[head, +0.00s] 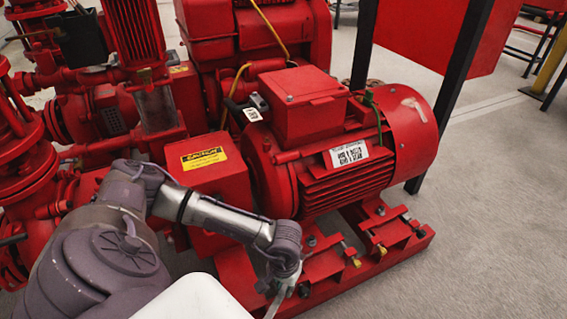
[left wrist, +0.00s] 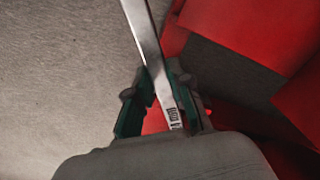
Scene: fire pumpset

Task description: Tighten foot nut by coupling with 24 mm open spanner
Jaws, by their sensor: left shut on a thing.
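My left gripper (left wrist: 162,80) is shut on a flat silver spanner (left wrist: 148,38) in the left wrist view. The spanner's shank lies between the green-lined fingers and runs out of the top of the picture, so its far end is hidden. In the head view my left arm reaches down at the near end of the red motor (head: 335,150), beside the base frame. Dark foot bolts and nuts (head: 312,240) show on the motor's feet near the coupling guard (head: 212,178). I cannot see the spanner touching a nut. My right gripper is out of view.
The red base frame (head: 345,272) has projecting brackets with brass-coloured adjusting bolts (head: 350,254). Red pump pipework (head: 25,165) stands at the left. A black post (head: 452,85) rises behind the motor. Grey floor (head: 490,220) is clear at the right.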

